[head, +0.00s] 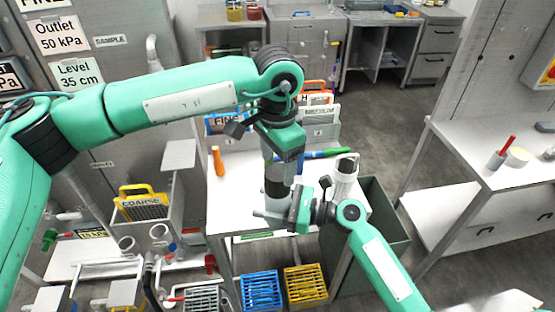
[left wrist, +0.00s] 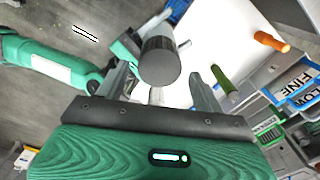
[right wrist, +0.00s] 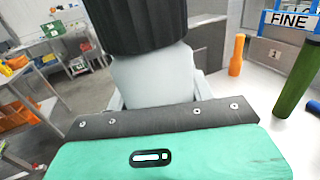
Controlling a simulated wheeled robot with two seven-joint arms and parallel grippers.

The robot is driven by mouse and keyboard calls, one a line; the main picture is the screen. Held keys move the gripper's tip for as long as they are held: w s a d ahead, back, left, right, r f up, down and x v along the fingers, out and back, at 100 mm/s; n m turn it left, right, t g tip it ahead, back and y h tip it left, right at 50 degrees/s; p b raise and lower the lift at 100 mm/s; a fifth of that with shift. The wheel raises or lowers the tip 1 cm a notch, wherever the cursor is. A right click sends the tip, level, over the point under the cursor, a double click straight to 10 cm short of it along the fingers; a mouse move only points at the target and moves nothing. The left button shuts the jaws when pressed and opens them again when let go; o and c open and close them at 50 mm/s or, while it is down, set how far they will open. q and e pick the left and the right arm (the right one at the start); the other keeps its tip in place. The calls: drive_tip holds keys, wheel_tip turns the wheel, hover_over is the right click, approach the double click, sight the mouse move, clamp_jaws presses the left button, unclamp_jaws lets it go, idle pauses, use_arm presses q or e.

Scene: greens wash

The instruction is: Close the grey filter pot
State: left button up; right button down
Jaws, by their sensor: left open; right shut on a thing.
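The grey filter pot (head: 271,208) stands upright at the front middle of the white table. Its black ribbed cap (head: 278,188) sits on top; it shows close up in the right wrist view (right wrist: 145,22), above the pale grey body (right wrist: 155,78). My right gripper (head: 285,212) is shut on the pot's body from the right side. My left gripper (head: 284,165) points down from above, open, over the cap. In the left wrist view the cap's round top (left wrist: 160,66) lies between the spread fingers without visible contact. Whether the cap is seated tight cannot be told.
A FINE rack stands at the back. Blue (head: 261,290) and yellow baskets (head: 305,284) sit below.

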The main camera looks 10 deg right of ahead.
use_arm(q)
drive_tip(key=n, duration=0.4)
drive_tip(key=shift+r, duration=0.1)
drive_tip(key=n, duration=0.3)
drive_tip(key=shift+r+n, duration=0.1)
drive_tip(key=shift+n, duration=0.2)
drive_tip(key=n, duration=0.4)
drive_tip(key=shift+n, duration=0.4)
drive_tip(key=n, duration=0.3)
drive_tip(key=shift+r, duration=0.1)
drive_tip(key=n, duration=0.6)
drive_tip(key=shift+r+n, duration=0.15)
drive_tip(key=shift+n, duration=0.15)
drive_tip(key=n, duration=0.3)
drive_tip(key=shift+r, duration=0.1)
drive_tip(key=n, duration=0.4)
drive_tip(key=shift+n, duration=0.4)
drive_tip(key=n, duration=0.6)
drive_tip(key=shift+r, duration=0.2)
drive_tip(key=n, duration=0.8)
drive_tip(key=shift+r, duration=0.15)
drive_tip(key=n, duration=0.5)
drive_tip(key=shift+r, duration=0.1)
drive_tip(key=n, duration=0.9)
drive_tip(key=shift+r+n, duration=0.15)
drive_tip(key=shift+n, duration=0.25)
